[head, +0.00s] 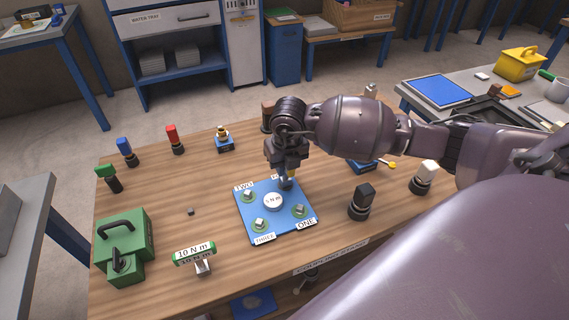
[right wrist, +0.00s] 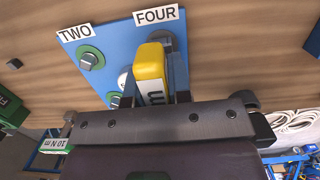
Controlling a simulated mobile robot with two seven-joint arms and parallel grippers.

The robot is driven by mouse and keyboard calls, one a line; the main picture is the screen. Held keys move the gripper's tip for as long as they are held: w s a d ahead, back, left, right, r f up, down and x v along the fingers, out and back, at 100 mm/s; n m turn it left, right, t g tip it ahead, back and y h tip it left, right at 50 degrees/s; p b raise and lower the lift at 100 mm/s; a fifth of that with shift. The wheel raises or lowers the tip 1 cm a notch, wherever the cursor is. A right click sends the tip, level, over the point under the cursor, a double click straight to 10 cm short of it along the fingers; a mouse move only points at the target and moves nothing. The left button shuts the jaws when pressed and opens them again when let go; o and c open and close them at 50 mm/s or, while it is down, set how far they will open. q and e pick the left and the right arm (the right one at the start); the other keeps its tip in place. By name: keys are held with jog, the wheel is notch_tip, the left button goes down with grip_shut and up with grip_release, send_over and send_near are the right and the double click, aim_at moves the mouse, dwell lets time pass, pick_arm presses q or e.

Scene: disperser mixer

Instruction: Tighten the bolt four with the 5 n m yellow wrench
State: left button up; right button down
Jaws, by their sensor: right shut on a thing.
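The blue plate (head: 278,232) lies on the wooden table, with a hex bolt near each corner and a round "5 N m" disc (head: 273,201) in its middle. My right gripper (head: 288,174) is shut on the yellow wrench (right wrist: 151,65), over the plate's far right corner. In the right wrist view the wrench covers part of bolt four (right wrist: 168,42) beside the FOUR label (right wrist: 157,16); I cannot tell whether it is seated on the bolt. Bolt two (head: 248,195), bolt three (head: 260,224) and bolt one (head: 299,210) show clear. My left gripper is out of view.
A green-labelled 10 N m wrench (head: 194,253) stands at the front left, near a green case (head: 122,246). Black-capped (head: 361,202) and white-capped (head: 424,178) items stand on the right. Red, blue and green-topped items stand at the back left. The table left of the plate is mostly clear.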

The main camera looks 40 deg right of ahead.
jog(key=c, duration=1)
grip_release()
jog(key=shift+o, duration=0.2)
jog(key=shift+r, duration=0.3)
jog(key=r, duration=0.3)
jog(key=r+p, duration=0.1)
jog(key=r, duration=0.2)
jog(key=s+r, duration=0.1)
jog(key=r, duration=0.2)
jog(key=shift+s+a+r, duration=0.1)
jog(key=shift+a+r, duration=0.05)
jog(key=shift+r, duration=0.05)
jog(key=shift+s+r, duration=0.1)
jog(key=shift+r, duration=0.25)
